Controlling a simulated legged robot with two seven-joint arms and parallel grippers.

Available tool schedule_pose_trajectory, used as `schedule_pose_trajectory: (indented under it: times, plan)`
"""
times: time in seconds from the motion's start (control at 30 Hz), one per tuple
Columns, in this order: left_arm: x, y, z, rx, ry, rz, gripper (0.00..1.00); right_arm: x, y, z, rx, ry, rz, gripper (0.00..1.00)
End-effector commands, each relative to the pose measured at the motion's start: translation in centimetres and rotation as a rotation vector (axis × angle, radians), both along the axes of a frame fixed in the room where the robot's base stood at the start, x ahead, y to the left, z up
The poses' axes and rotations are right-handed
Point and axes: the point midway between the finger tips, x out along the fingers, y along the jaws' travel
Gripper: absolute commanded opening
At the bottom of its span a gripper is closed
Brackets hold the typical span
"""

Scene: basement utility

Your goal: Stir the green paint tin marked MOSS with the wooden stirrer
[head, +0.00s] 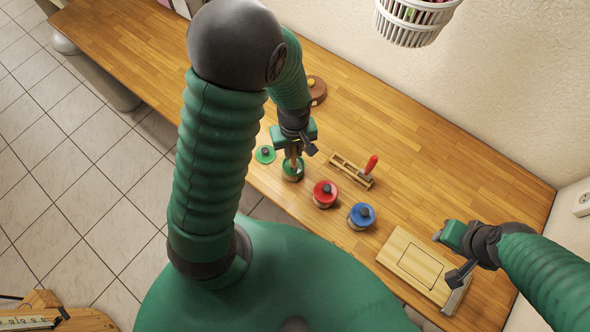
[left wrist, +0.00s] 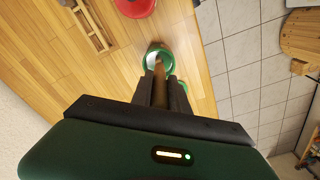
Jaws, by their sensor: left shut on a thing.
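The green paint tin (head: 291,174) stands open near the front edge of the bench; no MOSS marking can be read. Its rim also shows in the left wrist view (left wrist: 149,54), with a pale patch inside. My left gripper (head: 294,150) is shut on the wooden stirrer (left wrist: 159,80) just above the tin. The stirrer points down, its lower end at or inside the tin's mouth; its depth is hidden. A green lid with a dark knob (head: 265,155) lies left of the tin. My right gripper (head: 439,237) is over the bench at right; its fingers are too small to judge.
A red-lidded tin (head: 325,192) and a blue-lidded tin (head: 361,215) stand right of the green tin. Behind them is a wooden rack (head: 345,170) with a red-handled tool (head: 371,164). A pale board (head: 405,250) lies near my right gripper. The back bench is mostly clear.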

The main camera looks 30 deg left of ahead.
Motion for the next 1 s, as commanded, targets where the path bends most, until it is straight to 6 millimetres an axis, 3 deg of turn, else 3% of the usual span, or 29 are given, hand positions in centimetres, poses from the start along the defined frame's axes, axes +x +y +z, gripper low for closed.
schedule_pose_trajectory:
  times: [0.17, 0.67, 1.0]
  plan:
    - [0.0, 0.0, 0.3, -0.001, -0.001, 0.000, 0.00, 0.0, 0.0, 0.2, 0.000, 0.000, 0.000, 0.36]
    - [0.0, 0.0, 5.1, 0.000, -0.001, 0.000, 0.00, 0.0, 0.0, 4.7, 0.000, 0.000, 0.000, 0.36]
    - [0.0, 0.0, 5.0, 0.000, -0.001, 0.000, 0.00, 0.0, 0.0, 4.7, 0.000, 0.000, 0.000, 0.36]
